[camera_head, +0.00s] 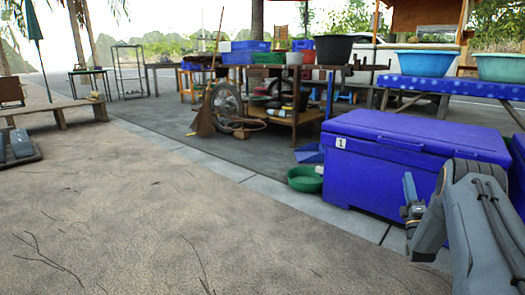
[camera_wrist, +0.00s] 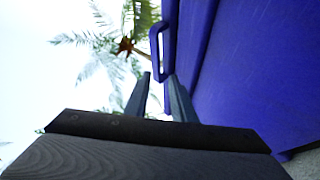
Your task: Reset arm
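My gripper (camera_head: 409,188) is at the right of the head view, in front of the large blue cooler box (camera_head: 385,165) marked with a "1". My grey arm reaches in from the lower right. In the wrist view the two fingers of my gripper (camera_wrist: 159,76) stand apart with a gap between them and nothing held. The side of a blue box (camera_wrist: 245,75) fills the right of that view, with a blue handle (camera_wrist: 156,52) just beyond the fingertips. I cannot tell whether my gripper touches the box.
A green basin (camera_head: 305,180) sits on the ground by the box's left side. A broom (camera_head: 203,115) and a wheel (camera_head: 226,105) stand by a cluttered shelf. A blue table (camera_head: 450,87) carries basins at back right. A bench (camera_head: 60,112) stands left. The paved ground (camera_head: 140,215) is clear.

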